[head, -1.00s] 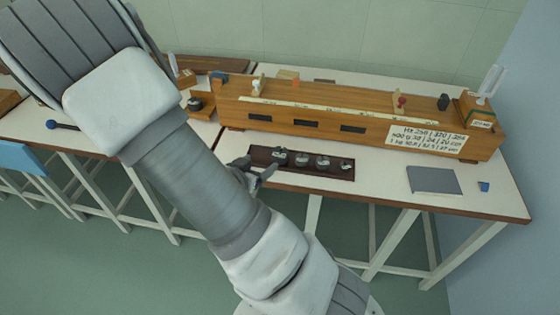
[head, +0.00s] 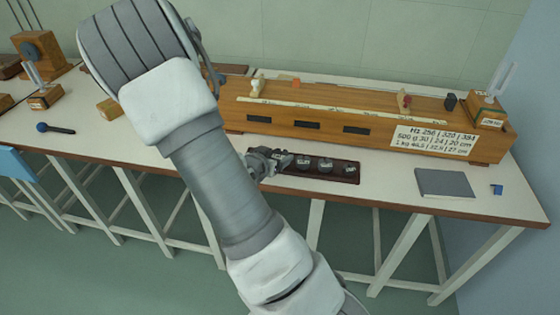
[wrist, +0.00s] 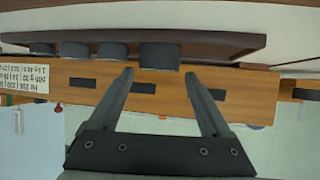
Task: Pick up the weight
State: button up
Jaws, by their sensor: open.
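Several dark round weights stand in a row on a dark brown tray (head: 345,179) at the front of the bench. In the head view three show clearly: a left one (head: 303,162), a middle one (head: 326,166) and a right one (head: 350,169). My gripper (head: 282,161) is at the tray's left end and hides what stands there. In the upside-down wrist view, my gripper (wrist: 158,74) is open, with nothing held. The largest-looking weight (wrist: 160,56) lies in line with the gap between the fingers, at or just beyond the tips; contact cannot be told. Smaller weights (wrist: 113,50) stand beside it.
A long wooden box (head: 300,117) with dark slots and a white label (head: 434,140) stands behind the tray. A grey flat pad (head: 445,183) and a small blue object (head: 497,189) lie to the right. A dark blue-headed mallet (head: 55,128) lies on the left bench.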

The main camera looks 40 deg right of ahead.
aim_at(279, 155)
jog(key=shift+w+d+f+b, duration=0.25)
jog(key=shift+d+f, duration=0.3)
jog(key=shift+w+d+f+b, duration=0.2)
jog(key=shift+d+f, duration=0.3)
jog(key=shift+w+d+f, duration=0.1)
jog(key=shift+w+d, duration=0.1)
jog(key=shift+d, duration=0.15)
grip_shut()
